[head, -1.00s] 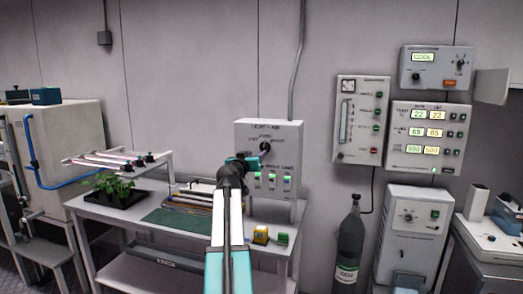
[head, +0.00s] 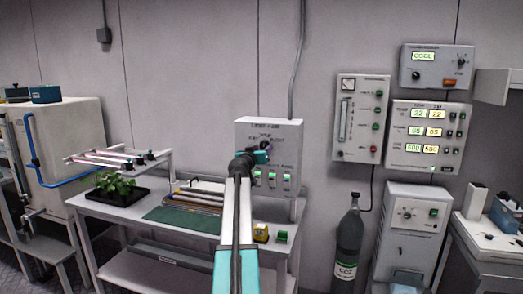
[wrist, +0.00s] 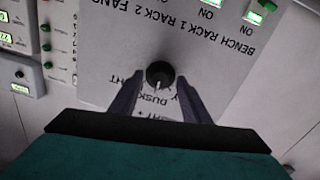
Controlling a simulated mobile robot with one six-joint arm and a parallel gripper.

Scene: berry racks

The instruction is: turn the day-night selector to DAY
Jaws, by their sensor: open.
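The other position labels are partly hidden by my fingers. My gripper (head: 262,152) is in front of the panel and hides the knob in the head view. In the wrist view its two dark fingers are open, with the knob between their tips; I cannot tell whether they touch it.
Several green-lit switches (head: 271,179) sit on the panel below the knob. A bench (head: 130,213) with a plant tray (head: 117,192) and a yellow block (head: 261,233) stands below. Control boxes (head: 362,120) and a gas cylinder (head: 349,245) are to the right.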

